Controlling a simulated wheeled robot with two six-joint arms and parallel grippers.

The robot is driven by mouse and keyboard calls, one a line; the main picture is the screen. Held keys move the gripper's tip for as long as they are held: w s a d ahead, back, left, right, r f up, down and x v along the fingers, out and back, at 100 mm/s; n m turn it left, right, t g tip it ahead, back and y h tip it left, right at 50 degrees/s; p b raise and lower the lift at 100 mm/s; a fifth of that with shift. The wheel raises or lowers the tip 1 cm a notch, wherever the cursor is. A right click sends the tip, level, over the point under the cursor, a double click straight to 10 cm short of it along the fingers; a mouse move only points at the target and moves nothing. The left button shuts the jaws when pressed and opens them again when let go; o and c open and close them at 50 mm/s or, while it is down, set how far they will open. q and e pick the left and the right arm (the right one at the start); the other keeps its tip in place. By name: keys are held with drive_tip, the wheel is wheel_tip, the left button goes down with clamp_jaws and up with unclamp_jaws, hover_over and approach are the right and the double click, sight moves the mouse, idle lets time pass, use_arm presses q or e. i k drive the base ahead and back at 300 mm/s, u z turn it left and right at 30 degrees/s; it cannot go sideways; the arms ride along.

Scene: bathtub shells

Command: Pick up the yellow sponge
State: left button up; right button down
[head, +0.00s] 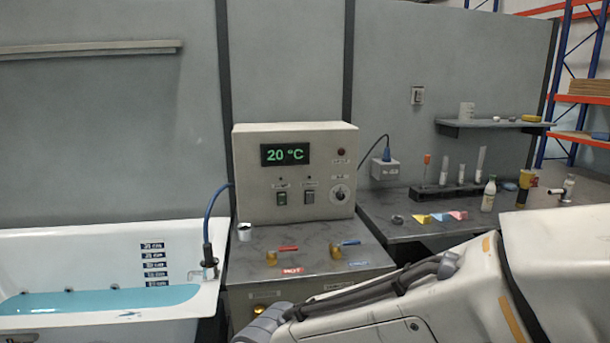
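A small yellow object (531,118), which looks like the yellow sponge, lies at the right end of the wall shelf (497,124) on the right; it is too small to be sure. My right arm comes in from the right and crosses the lower right of the head view, far in front of the shelf and below it. The arm's far end runs out at the bottom edge, and no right gripper fingers show. My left gripper is not in view.
A bathtub (110,235) with blue water stands at left. A control box (295,177) reading 20 °C sits on a middle counter with red and blue valves. The right counter (385,222) holds colored wedges, a tube rack (460,190) and bottles. My arm hides its front.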

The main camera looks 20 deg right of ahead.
sight(528, 118)
drive_tip(key=z, duration=2.5)
drive_tip(key=i, duration=8.15)
drive_tip(key=u, duration=0.25)
